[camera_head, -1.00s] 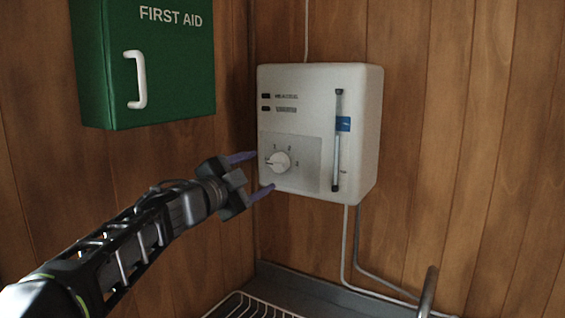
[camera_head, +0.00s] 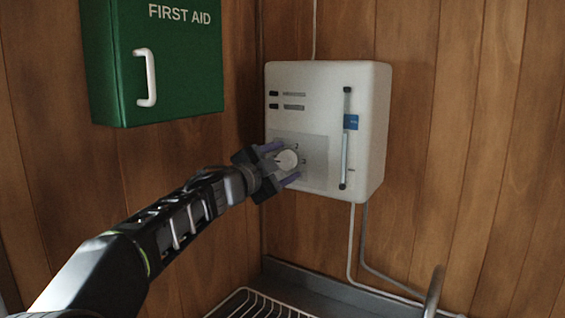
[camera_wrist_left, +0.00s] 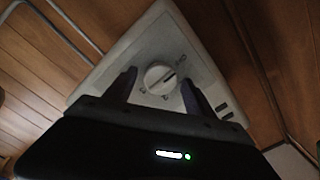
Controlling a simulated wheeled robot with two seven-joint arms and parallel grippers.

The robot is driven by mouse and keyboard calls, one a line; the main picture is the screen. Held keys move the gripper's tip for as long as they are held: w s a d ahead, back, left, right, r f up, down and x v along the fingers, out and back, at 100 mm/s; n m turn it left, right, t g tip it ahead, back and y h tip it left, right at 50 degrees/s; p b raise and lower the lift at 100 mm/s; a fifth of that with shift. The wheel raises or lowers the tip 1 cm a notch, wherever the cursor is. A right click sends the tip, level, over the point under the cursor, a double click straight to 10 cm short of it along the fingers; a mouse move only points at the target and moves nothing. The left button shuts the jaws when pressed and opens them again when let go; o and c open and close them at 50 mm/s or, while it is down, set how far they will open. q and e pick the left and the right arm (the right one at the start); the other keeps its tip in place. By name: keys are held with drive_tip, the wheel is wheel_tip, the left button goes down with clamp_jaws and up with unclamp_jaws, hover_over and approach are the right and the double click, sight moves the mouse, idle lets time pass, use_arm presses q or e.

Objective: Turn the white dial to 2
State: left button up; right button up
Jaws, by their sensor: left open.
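The white dial (camera_head: 287,160) is a round knob on the lower left of the front of a white wall unit (camera_head: 376,130), with small numbers around it. My left gripper (camera_head: 283,163) is at the dial, its two purple-grey fingers open, one above and one below the knob in the head view. In the left wrist view the dial (camera_wrist_left: 159,78) sits between the two open fingers (camera_wrist_left: 160,88), and gaps show on both sides. Its dark pointer line runs toward the upper right there. Which number it points to is hard to read. My right gripper is not in view.
A green first aid box (camera_head: 165,60) with a white handle hangs on the left wall. Pipes (camera_head: 352,240) run down below the unit. A wire rack (camera_head: 262,303) and a curved metal tap (camera_head: 432,290) are at the bottom. Free room lies below the unit.

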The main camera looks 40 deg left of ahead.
use_arm(q)
drive_tip(key=shift+c, duration=0.5)
drive_tip(key=c, duration=1.3)
drive_tip(key=shift+o, duration=0.2)
drive_tip(key=shift+m, duration=0.4)
drive_tip(key=m, duration=1)
drive_tip(key=shift+f+m+b, duration=0.15)
drive_tip(key=shift+m+b, duration=0.15)
drive_tip(key=shift+m, duration=0.1)
drive_tip(key=m+b, duration=0.1)
drive_tip(key=m, duration=0.5)
drive_tip(key=shift+f, duration=0.1)
drive_tip(key=m+b, duration=0.2)
drive_tip(key=m, duration=0.4)
